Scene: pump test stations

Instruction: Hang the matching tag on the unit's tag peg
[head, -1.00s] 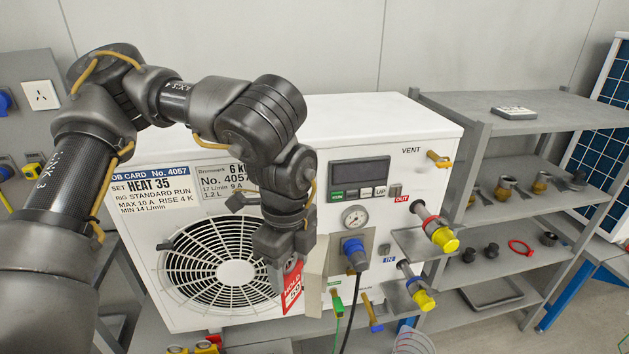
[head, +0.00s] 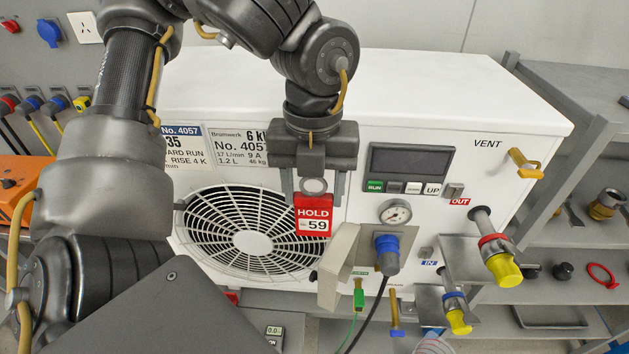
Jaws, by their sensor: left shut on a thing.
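My left gripper (head: 313,187) is shut on the ring at the top of a red and white tag (head: 314,216). The tag reads "HOLD" and "59" and hangs upright, facing me. It is in front of the white unit (head: 420,85), by the right edge of its round fan grille (head: 252,243). I cannot tell the gap between tag and unit. I cannot make out the tag peg; the gripper and tag cover part of the front panel. A job card (head: 184,145) and a rating plate (head: 236,148) on the unit both show No. 4057. My right gripper is not in view.
A beige open flap (head: 340,266) juts out below right of the tag. A blue plug (head: 386,256) with a black cable, a gauge (head: 395,212) and yellow-capped hose ports (head: 503,270) stick out further right. A grey shelf (head: 580,90) stands at the right.

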